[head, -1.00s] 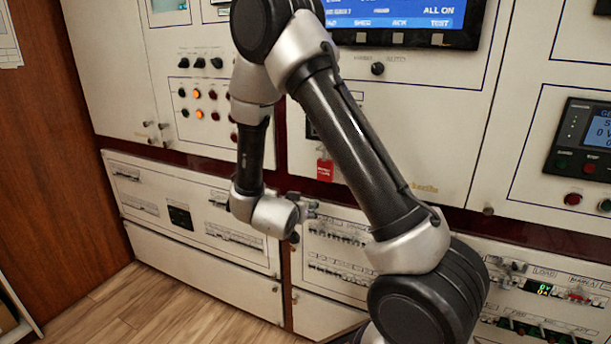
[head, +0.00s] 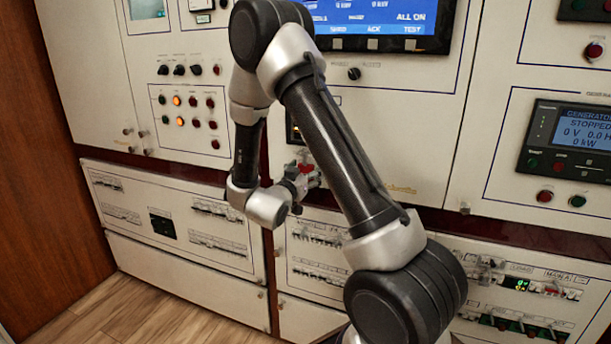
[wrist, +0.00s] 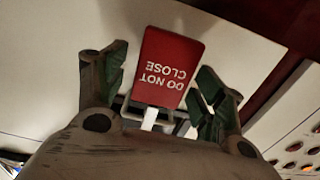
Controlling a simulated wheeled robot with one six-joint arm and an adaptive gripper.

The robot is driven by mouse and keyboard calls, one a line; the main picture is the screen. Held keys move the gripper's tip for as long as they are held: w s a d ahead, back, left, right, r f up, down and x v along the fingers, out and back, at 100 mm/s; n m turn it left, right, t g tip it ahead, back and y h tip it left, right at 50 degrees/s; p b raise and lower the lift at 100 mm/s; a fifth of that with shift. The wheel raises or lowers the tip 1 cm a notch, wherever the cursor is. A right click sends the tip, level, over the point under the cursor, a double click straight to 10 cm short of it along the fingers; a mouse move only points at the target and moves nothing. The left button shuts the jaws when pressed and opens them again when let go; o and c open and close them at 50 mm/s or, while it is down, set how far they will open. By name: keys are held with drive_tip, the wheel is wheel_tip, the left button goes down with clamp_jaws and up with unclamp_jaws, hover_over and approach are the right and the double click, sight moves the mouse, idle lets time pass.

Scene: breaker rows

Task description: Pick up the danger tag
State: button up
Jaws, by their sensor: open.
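The danger tag (wrist: 168,68) is a red card with white "DO NOT CLOSE" lettering, upside down in the wrist view. A white strip runs from its lower edge toward my gripper. My gripper (wrist: 160,88) is open, with one green-padded finger on each side of the tag. In the head view, my gripper (head: 303,180) is at the panel just left of my forearm. A small red part of the tag (head: 305,168) shows there, and the rest is hidden by my gripper and arm.
Breaker rows (head: 318,235) line the lower panels near my gripper. Indicator lamps (head: 188,107) sit up and left, and a blue display (head: 370,15) is above. A generator controller (head: 575,138) is at the right. My arm hides part of the panel.

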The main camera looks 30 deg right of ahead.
drive_tip(key=c, duration=1.1)
